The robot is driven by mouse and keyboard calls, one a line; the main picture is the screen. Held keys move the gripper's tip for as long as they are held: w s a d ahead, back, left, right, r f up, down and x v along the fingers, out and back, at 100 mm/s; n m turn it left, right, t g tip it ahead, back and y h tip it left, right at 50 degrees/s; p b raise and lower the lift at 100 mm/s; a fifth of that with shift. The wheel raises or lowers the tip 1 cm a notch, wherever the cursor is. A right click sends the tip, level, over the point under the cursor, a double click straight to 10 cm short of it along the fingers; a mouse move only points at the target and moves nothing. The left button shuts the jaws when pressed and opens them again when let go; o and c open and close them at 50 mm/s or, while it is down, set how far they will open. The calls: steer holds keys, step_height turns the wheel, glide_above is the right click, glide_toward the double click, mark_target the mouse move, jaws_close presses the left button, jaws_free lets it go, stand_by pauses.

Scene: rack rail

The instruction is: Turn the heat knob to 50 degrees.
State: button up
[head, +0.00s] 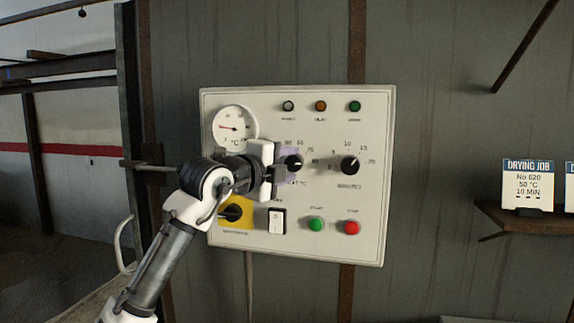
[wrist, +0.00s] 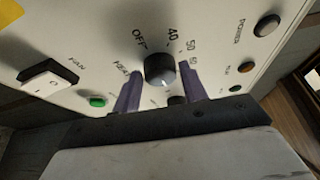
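The heat knob (wrist: 160,70) is black and round, with OFF, 40, 50 and 60 printed around it on a pale control panel (head: 375,215). In the head view the knob (head: 295,162) is partly hidden by my gripper (head: 284,166). In the wrist view my gripper (wrist: 161,80) has its two purple fingers on either side of the knob, with a visible gap at each side. It is open and holds nothing. I cannot tell clearly which mark the knob points to.
The panel has a temperature dial (head: 235,127), a second black knob (head: 350,165), a rocker switch (head: 277,220), a green button (head: 316,224), a red button (head: 352,228) and a yellow-backed rotary switch (head: 233,212). A job card (head: 528,185) reading 50 °C, 10 min stands on a shelf at right.

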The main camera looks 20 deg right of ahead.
steer(key=c, duration=0.6)
